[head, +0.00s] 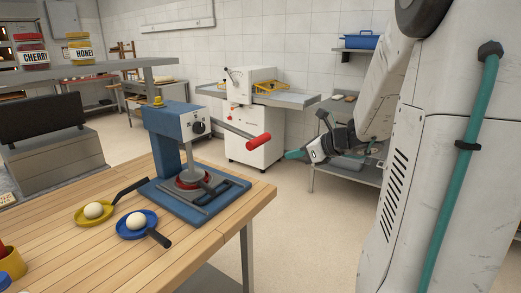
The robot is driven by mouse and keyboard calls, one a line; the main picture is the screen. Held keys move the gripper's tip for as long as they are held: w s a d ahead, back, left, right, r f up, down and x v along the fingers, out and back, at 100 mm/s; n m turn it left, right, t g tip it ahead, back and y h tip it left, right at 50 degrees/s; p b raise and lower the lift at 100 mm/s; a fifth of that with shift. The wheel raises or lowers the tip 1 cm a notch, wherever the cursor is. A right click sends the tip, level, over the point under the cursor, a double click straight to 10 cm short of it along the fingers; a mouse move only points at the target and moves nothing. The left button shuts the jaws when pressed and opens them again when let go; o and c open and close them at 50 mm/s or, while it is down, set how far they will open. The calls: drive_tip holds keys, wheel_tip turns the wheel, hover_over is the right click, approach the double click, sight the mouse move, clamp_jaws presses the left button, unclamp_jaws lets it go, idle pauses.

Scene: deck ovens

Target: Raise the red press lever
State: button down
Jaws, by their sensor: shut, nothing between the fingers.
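The blue press (167,132) stands on the right end of the wooden table. Its lever ends in a red grip (258,143). The lever points out to the right past the table edge, sloping slightly down from the press head. My gripper (288,155) is to the right of the red grip, a little lower in the picture, with its teal fingertips shut and empty. A small gap shows between the fingertips and the grip. Depth between them is hard to judge. A red disc (190,178) sits on the press base under the head.
On the wooden table (75,262) lie a yellow pan (83,220) and a blue pan (121,228), each with a pale dough ball. A yellow cup (11,265) stands at the left front. A white machine (253,140) stands behind the lever. Floor to the table's right is clear.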

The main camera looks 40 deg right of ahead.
drive_tip(key=shift+w+a, duration=0.1)
drive_tip(key=x, duration=1)
drive_tip(key=shift+w+a+r, duration=0.1)
drive_tip(key=shift+r, duration=0.9)
drive_tip(key=shift+w+a+r, duration=0.1)
drive_tip(key=shift+r, duration=0.9)
drive_tip(key=shift+d, duration=0.1)
